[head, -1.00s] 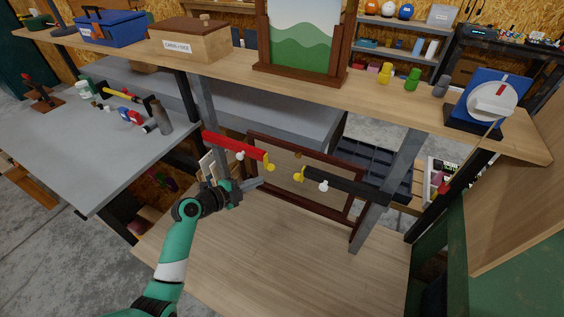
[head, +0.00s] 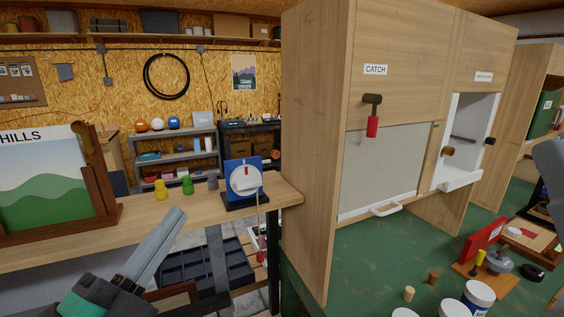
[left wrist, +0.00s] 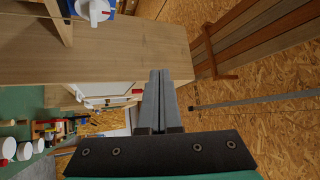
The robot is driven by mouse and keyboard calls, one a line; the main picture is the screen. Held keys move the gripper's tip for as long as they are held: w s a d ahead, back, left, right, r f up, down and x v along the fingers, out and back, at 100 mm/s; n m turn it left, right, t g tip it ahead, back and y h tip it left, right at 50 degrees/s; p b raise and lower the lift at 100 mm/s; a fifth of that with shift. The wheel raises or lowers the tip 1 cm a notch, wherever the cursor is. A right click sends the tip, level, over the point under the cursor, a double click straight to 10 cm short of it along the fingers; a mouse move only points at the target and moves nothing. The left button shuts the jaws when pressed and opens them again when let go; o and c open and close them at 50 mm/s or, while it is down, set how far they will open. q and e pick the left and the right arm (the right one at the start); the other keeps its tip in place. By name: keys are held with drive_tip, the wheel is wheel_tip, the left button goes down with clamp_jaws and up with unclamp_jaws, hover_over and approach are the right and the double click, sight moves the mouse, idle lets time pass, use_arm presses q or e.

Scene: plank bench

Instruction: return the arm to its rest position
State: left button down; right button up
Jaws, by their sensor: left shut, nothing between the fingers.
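My left gripper (head: 176,216) shows at the lower left of the head view, with its grey fingers together and pointing up and right. It is empty and appears in front of the plank bench top (head: 275,193); the gap between them is hard to judge. In the left wrist view the two fingers (left wrist: 160,76) lie side by side with nothing between them. The rest of my left arm is mostly out of frame. My right gripper does not show in either view.
A framed hills picture (head: 50,185), small coloured pegs (head: 187,185) and a blue stand with a white dial (head: 244,180) are on the bench. A tall wooden cabinet (head: 318,120) rises right of it. Jars (head: 480,294) and a red item (head: 484,240) crowd the green worktop.

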use_arm(q)
drive_tip(key=s+a+r+n+t+y, duration=0.2)
drive_tip(key=s+r+n+t+y, duration=0.35)
drive_tip(key=s+r+n, duration=0.95)
drive_tip(key=w+r+n+h+p, duration=0.1)
drive_tip(key=w+r+n+p, duration=0.1)
drive_tip(key=r+p, duration=2.7)
drive_tip(key=shift+w+d+p, duration=0.25)
drive_tip(key=shift+w+p, duration=0.45)
drive_tip(key=shift+p, duration=0.4)
